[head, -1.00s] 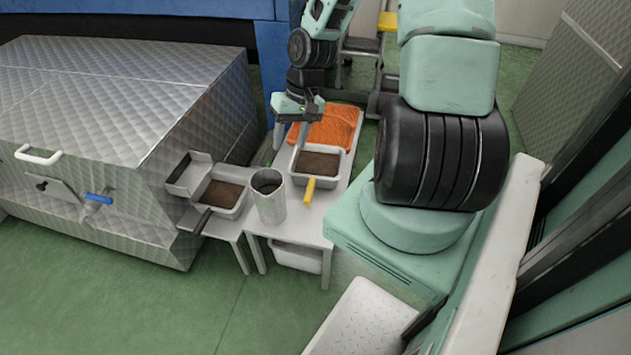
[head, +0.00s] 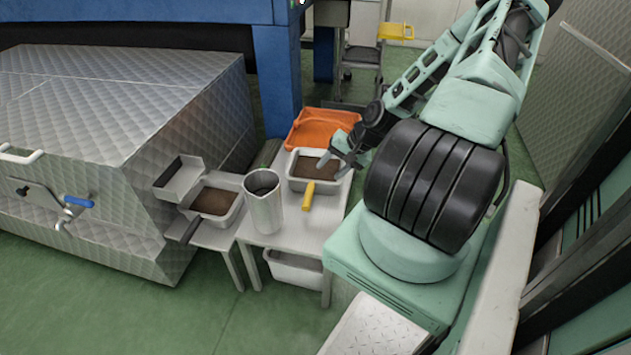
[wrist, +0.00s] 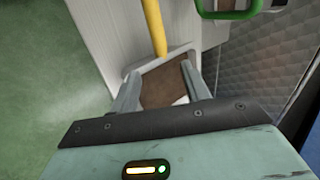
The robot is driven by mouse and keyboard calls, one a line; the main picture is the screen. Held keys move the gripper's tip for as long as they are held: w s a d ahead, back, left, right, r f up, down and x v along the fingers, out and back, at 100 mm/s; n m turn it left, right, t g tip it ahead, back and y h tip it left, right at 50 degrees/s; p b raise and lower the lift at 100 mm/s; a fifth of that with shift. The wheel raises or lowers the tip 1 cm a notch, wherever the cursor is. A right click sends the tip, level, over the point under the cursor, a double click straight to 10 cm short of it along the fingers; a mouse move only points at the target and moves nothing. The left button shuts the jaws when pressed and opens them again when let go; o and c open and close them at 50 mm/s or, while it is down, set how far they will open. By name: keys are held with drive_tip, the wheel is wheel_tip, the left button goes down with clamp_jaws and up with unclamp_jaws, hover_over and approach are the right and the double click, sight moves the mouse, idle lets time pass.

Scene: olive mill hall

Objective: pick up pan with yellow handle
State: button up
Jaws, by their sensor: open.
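The pan with the yellow handle is a pale rectangular pan (head: 296,184) with brown contents on the small white table (head: 290,237). Its yellow handle (head: 308,196) points toward the front. In the head view my gripper (head: 334,160) is at the pan's back right side, its fingers over or near the rim. In the wrist view my open gripper (wrist: 161,70) has its two fingers apart across the pan, with brown contents (wrist: 160,87) between them and the yellow handle (wrist: 154,28) beyond. I cannot tell whether the fingers touch the pan.
A metal jug (head: 264,205) stands left of the pan. Another pan (head: 232,215) with a dark handle lies further left. An orange tray (head: 318,124) is behind. The big steel housing (head: 120,110) closes off the left. A white bin (head: 295,270) sits under the table.

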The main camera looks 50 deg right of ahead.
sight(313, 188)
drive_tip(key=b+x, duration=0.1)
drive_tip(key=x, duration=0.4)
drive_tip(key=shift+w+a+f+b, duration=0.15)
drive_tip(key=shift+f+b, duration=0.15)
drive_tip(key=shift+f, duration=0.05)
drive_tip(key=x, duration=0.1)
drive_tip(key=b+x, duration=0.1)
drive_tip(key=x, duration=0.1)
drive_tip(key=a+b+x, duration=0.1)
drive_tip(key=shift+f, duration=0.2)
drive_tip(key=shift+a+f, duration=0.1)
drive_tip(key=shift+f, duration=0.15)
drive_tip(key=shift+w+r, duration=0.1)
clamp_jaws()
